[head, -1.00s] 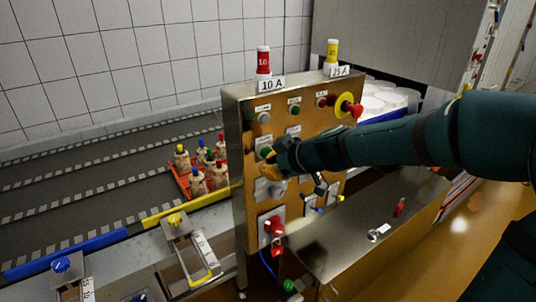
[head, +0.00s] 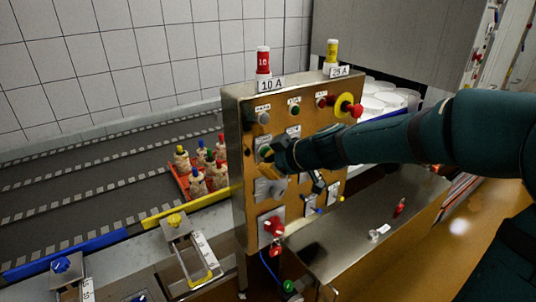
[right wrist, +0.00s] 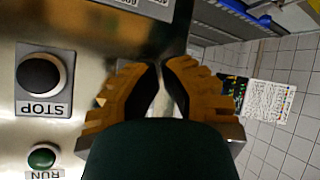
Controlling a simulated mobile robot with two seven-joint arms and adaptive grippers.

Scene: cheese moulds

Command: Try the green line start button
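The upright control panel (head: 248,190) stands in the middle of the head view, with several buttons and switches. A small green button (head: 295,110) is in its top row. A green spot (head: 264,152) shows right beside my right gripper (head: 279,158), and contact there cannot be told. In the right wrist view a green button labelled RUN (right wrist: 42,157) is at lower left, below a black button labelled STOP (right wrist: 41,75). My right gripper (right wrist: 160,65) has its yellow fingers drawn together at the tips, apparently with nothing between them. My left gripper is not in view.
A red mushroom knob on a yellow disc (head: 348,106) sits at the panel's upper right. A red handle (head: 273,227) is low on the panel. A metal shelf (head: 345,225) juts out below. A conveyor with a red crate (head: 184,187) of bottles runs behind on the left.

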